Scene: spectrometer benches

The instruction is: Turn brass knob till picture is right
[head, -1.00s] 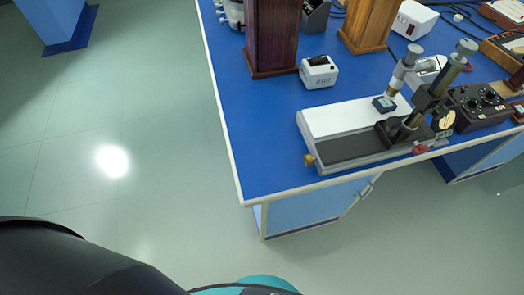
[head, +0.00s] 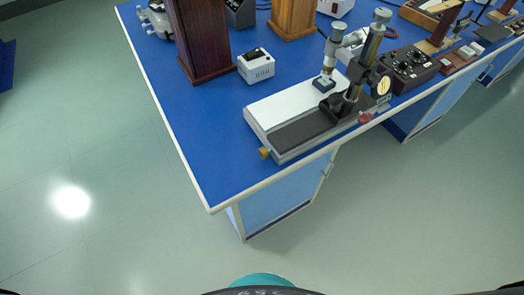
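A small brass knob (head: 264,153) sticks out of the near left end of an instrument base (head: 292,112) on the blue bench. The base has a white plate and a dark strip along its front. A tilted microscope-like tube (head: 371,42) and a second, paler tube (head: 333,48) stand over its right part. A small dark block (head: 323,84) sits on the white plate under the paler tube. No picture or screen that the knob changes can be made out. Neither of my grippers is in view.
The blue bench top (head: 189,133) has a pale edge and is bare left of the instrument. A white box (head: 256,67), a dark wooden column (head: 200,38) and a dark control box (head: 408,66) stand around it. The floor (head: 110,150) in front and to the left is clear.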

